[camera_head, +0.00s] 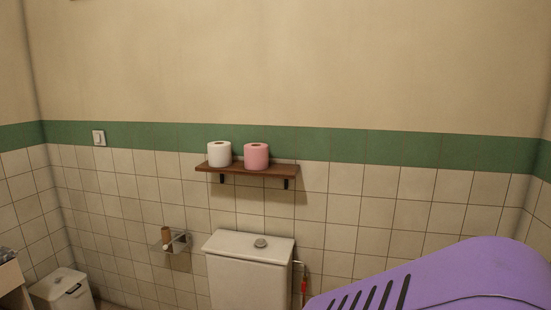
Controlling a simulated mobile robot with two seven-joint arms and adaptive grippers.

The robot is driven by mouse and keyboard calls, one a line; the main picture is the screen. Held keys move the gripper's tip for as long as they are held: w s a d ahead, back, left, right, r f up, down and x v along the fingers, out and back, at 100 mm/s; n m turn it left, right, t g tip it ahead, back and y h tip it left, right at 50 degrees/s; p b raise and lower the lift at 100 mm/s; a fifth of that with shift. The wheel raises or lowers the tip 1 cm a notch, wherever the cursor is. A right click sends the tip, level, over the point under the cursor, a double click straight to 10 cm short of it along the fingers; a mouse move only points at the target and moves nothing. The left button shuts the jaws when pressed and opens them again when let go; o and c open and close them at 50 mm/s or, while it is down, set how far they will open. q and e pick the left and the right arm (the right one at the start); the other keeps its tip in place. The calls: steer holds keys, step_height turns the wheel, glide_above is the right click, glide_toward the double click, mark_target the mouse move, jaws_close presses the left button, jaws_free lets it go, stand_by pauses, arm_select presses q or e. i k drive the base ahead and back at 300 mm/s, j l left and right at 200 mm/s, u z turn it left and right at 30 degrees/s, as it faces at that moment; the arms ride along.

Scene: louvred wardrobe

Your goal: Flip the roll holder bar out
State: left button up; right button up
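The roll holder (181,243) is a small metal fitting on the white tiled wall, left of the toilet cistern. A brown cardboard tube (167,236) shows at its left side, standing roughly upright. The exact position of the holder's bar is too small to tell. Neither of my grippers is in view.
A white toilet cistern (249,266) stands right of the holder. Above it, a wooden shelf (281,171) carries a white roll (219,153) and a pink roll (256,156). A white bin (62,289) stands at lower left. A large purple slotted shape (450,278) blocks the lower right.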

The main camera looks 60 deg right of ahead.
mark_target(165, 246)
steer(key=z, duration=1.85)
